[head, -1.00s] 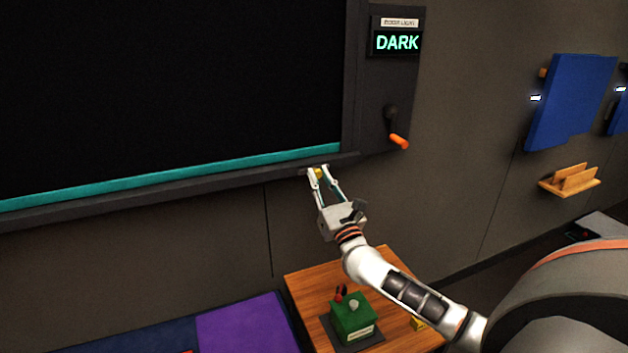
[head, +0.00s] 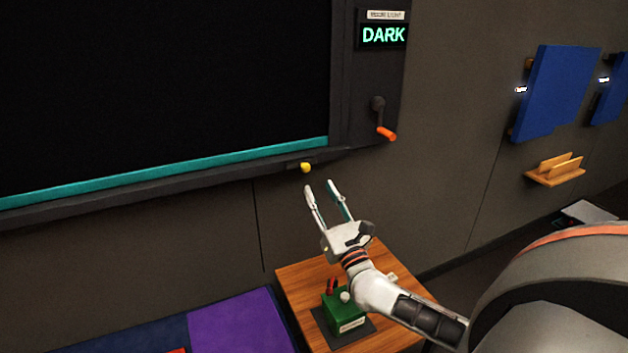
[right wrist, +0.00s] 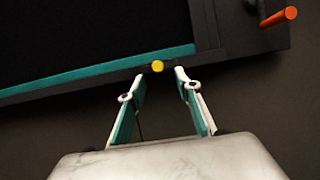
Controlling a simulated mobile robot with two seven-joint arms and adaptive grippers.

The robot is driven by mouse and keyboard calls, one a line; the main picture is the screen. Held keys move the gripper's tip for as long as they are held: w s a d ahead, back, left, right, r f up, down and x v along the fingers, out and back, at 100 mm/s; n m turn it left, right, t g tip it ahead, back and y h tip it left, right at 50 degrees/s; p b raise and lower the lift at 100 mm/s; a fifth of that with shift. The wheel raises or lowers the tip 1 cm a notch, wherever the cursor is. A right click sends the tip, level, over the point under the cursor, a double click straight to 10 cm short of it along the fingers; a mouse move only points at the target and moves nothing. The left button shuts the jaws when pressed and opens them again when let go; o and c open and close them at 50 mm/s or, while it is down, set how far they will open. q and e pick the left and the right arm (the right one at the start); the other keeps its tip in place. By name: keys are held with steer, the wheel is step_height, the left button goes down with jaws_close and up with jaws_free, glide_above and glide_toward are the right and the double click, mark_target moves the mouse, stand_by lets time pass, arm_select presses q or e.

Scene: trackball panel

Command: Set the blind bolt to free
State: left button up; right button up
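The blind bolt shows as a small yellow knob (head: 306,168) on the dark sill below the right end of the teal-edged black blind (head: 170,178). The knob also shows in the right wrist view (right wrist: 157,67), beyond and between the fingertips. My right gripper (head: 320,186) is open and empty, a little below and to the right of the knob, apart from it. The bolt's own position marking is too small to read. My left gripper is not in view.
A panel at the right of the blind has a lit "DARK" display (head: 384,35) and an orange-handled crank (head: 386,133). A wooden table (head: 300,275) with a green box (head: 343,308) stands below my arm. Blue panels (head: 553,92) and a wooden rack (head: 556,170) are on the right wall.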

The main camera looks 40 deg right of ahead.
steer(key=shift+v, duration=2.1)
steer(key=s+a+f+n+g+y+p, duration=0.15)
steer(key=s+a+f+n+y, duration=0.3)
steer(key=a+f+n, duration=0.6)
steer(key=s+a+f+n+g+y, duration=0.4)
steer(key=a+n, duration=0.4)
steer(key=n, duration=0.7)
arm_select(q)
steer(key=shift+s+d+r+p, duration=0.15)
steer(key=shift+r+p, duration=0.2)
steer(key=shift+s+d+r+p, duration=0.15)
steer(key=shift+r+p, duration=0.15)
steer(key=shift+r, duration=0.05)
arm_select(e)
steer(key=s+a+f+n+g, duration=0.3)
steer(key=s+f+n, duration=0.4)
steer(key=f+n, duration=0.1)
steer(key=s+a+f+n+g, duration=0.3)
steer(key=s+f+n, duration=0.4)
steer(key=f+n, duration=0.1)
steer(key=shift+f+n, duration=0.4)
steer(key=shift+n, duration=0.45)
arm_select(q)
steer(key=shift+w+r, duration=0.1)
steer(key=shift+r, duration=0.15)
arm_select(e)
steer(key=shift+w+h, duration=0.1)
steer(key=shift+h, duration=0.15)
